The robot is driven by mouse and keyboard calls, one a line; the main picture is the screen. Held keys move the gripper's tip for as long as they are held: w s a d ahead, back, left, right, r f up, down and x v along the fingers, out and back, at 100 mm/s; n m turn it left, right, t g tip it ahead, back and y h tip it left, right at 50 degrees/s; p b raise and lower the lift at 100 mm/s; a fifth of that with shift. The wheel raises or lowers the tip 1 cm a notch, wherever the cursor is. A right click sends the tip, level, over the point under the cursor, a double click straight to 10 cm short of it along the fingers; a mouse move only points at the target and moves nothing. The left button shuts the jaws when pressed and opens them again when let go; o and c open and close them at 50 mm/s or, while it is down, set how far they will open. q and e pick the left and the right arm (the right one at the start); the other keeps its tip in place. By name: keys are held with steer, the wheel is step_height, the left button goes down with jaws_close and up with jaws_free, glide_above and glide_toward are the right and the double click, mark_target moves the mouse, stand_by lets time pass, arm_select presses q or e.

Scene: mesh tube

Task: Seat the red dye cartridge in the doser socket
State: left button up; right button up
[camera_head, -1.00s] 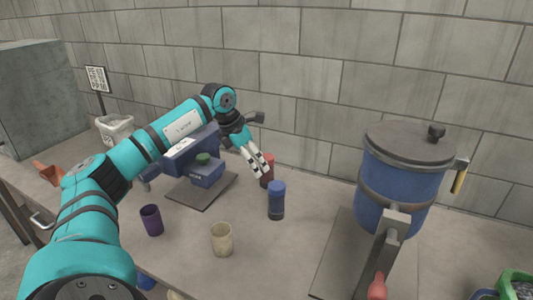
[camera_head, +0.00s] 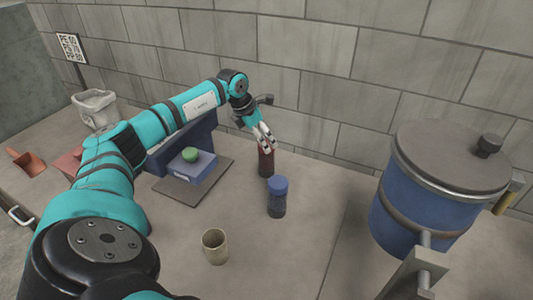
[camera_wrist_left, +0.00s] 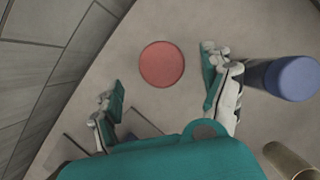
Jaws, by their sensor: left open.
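The red dye cartridge (camera_head: 266,163) stands upright on the table near the wall, its top partly hidden by my fingers in the head view. My left gripper (camera_head: 265,143) is open and empty at its top. In the left wrist view the round red top of the cartridge (camera_wrist_left: 161,64) lies just beyond and between the spread fingertips of my gripper (camera_wrist_left: 163,85), touching neither. The blue doser (camera_head: 197,168) stands on a dark plate left of it, with a green knob or cap on top. My arm hides part of the doser, and I cannot make out its socket.
A blue-capped cartridge (camera_head: 277,197) stands close in front of the red one and also shows in the left wrist view (camera_wrist_left: 291,78). A beige cup (camera_head: 215,246) is nearer. A large blue lidded pot (camera_head: 430,200) stands at the right. The block wall is close behind.

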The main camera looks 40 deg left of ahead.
mark_target(271, 153)
arm_select(q)
steer(key=x, duration=0.2)
steer(key=shift+w+f, duration=0.25)
steer(key=shift+f, duration=0.4)
steer(key=shift+w+d+f+p, duration=0.25)
steer(key=shift+f+p, duration=0.2)
steer(key=shift+p, duration=0.15)
steer(key=p+x, duration=0.1)
steer(key=x, duration=0.3)
steer(key=shift+f, duration=0.15)
steer(key=shift+c, duration=0.4)
steer(key=c, duration=1.3)
